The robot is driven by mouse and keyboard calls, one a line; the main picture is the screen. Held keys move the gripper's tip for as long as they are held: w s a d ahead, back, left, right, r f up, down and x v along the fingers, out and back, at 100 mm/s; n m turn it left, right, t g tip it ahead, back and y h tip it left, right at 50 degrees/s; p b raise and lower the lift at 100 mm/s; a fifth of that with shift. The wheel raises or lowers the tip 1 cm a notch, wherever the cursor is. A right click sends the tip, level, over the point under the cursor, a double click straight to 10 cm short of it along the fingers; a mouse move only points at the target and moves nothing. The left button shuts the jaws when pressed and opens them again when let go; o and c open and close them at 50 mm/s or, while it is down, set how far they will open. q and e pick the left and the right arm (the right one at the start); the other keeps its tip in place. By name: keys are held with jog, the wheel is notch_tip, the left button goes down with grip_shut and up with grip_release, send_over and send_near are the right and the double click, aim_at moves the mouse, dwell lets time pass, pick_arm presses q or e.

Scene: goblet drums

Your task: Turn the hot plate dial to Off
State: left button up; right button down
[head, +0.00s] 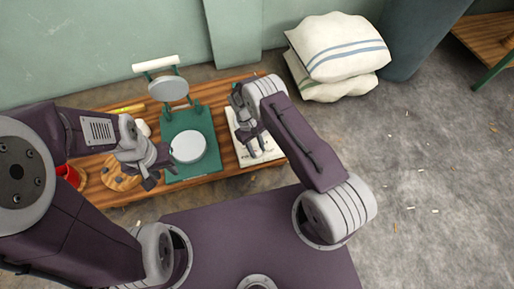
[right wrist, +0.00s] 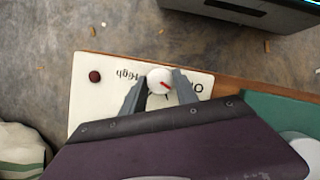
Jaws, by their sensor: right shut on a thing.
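The hot plate's cream panel (head: 272,153) lies on the wooden table in the head view, with my right gripper (head: 257,150) over it. In the right wrist view the panel (right wrist: 87,100) carries a white dial (right wrist: 158,81) with a red pointer mark. My right gripper (right wrist: 159,88) is shut on the dial, one finger on each side. The pointer slants towards the lower right of the picture. "High" is printed left of the dial; lettering starting with "O" at the right is partly hidden. My left gripper (head: 162,173) hangs open and empty left of the green press.
A green press (head: 203,121) with a round white plate (head: 188,147) stands mid-table. A dark red button or lamp (right wrist: 95,76) sits on the panel. A red cup (head: 69,174) and a round wooden board (head: 117,181) are at the left. Striped sacks (head: 335,48) lie behind.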

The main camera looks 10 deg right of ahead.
jog(key=shift+s+a+n+t+h+p, duration=0.1)
jog(key=shift+n+t+h+p, duration=0.2)
jog(key=shift+n, duration=0.75)
jog(key=shift+n+t+h+p, duration=0.2)
jog(key=shift+n+h+p, duration=0.2)
jog(key=shift+n, duration=0.65)
jog(key=c, duration=0.9)
grip_release()
jog(key=shift+c, duration=0.2)
jog(key=p+v, duration=0.4)
jog(key=v, duration=0.5)
